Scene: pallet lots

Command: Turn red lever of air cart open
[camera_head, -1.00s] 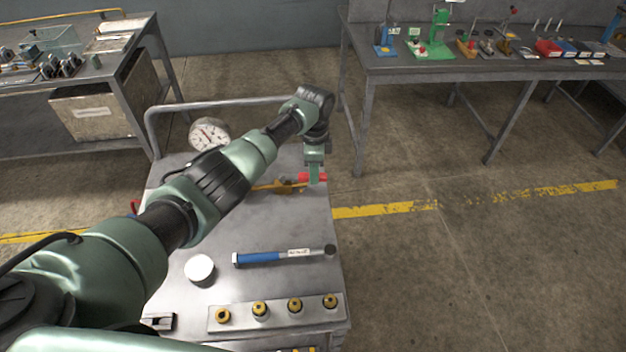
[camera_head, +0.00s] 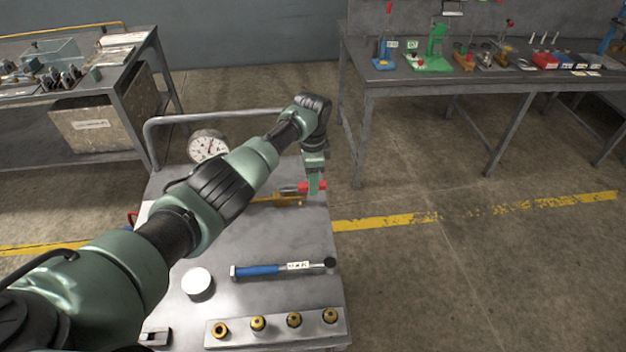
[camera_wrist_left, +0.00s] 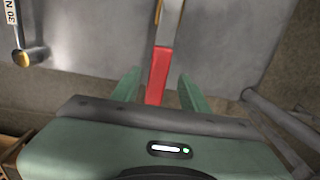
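The air cart (camera_head: 240,235) has a grey metal top with a rail at its far side. The red lever (camera_head: 318,186) lies near the cart's far right edge, beside a brass valve (camera_head: 287,199) on a yellow pipe. My left gripper (camera_head: 314,184) reaches down over the lever, partly hiding it. In the left wrist view, the red grip (camera_wrist_left: 158,75) lies between the two fingers (camera_wrist_left: 158,88) of the left gripper, with a narrow gap on each side. A silver shank (camera_wrist_left: 169,22) runs on from the grip. My right gripper is not in view.
A round gauge (camera_head: 208,147) stands at the cart's far left. A blue-handled torque wrench (camera_head: 262,270), a white round piece (camera_head: 198,282) and a block of several brass fittings (camera_head: 276,328) lie nearer. Workbenches (camera_head: 390,85) stand behind; the floor right of the cart is clear.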

